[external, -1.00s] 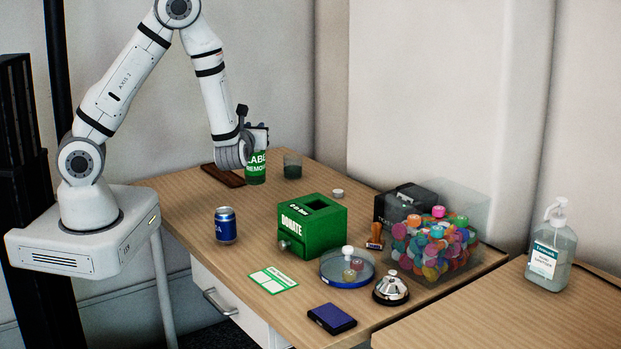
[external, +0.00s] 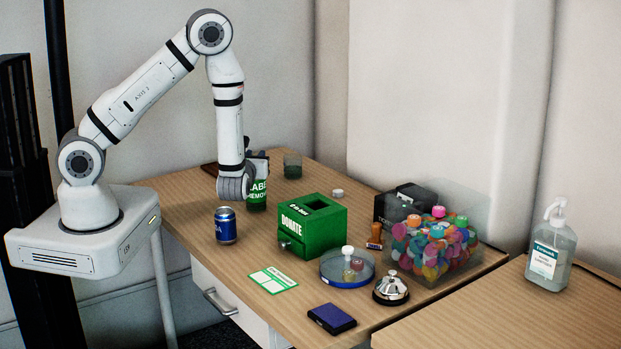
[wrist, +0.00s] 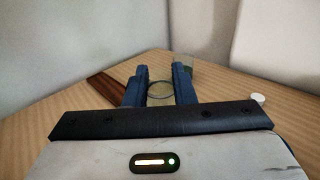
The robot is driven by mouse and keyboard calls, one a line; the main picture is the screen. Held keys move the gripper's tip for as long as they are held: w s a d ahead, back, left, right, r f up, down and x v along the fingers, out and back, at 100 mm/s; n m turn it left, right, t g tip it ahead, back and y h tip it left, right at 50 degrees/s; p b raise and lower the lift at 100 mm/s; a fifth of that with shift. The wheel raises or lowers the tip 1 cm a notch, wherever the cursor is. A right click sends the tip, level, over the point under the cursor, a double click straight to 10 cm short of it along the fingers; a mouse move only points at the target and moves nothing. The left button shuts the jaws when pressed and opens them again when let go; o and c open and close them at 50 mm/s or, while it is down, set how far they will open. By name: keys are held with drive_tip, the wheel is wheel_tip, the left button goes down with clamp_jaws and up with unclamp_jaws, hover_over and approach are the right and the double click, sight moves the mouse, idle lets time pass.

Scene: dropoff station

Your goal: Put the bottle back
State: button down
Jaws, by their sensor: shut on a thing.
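The green bottle with a "LABEL REMOVER" label (external: 257,192) stands upright near the back left of the table, left of the donation box. My gripper (external: 257,162) is shut on it, partly hiding its label and upper part. In the wrist view my gripper (wrist: 159,85) has its two blue fingers on either side of a round, pale top (wrist: 160,97), which seems to be the bottle's. I cannot tell whether its base touches the table.
A brown wooden board (external: 209,168) and a glass jar (external: 292,165) lie behind the bottle. A blue can (external: 225,226) and a green donation box (external: 312,238) stand in front. A white cap (external: 337,192) lies to the right. Bare table separates them.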

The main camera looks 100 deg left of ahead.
drive_tip(key=shift+f, duration=0.15)
drive_tip(key=c, duration=1.2)
unclamp_jaws()
drive_tip(key=d+b, duration=0.1)
drive_tip(key=d, duration=1.1)
drive_tip(key=shift+r, duration=0.2)
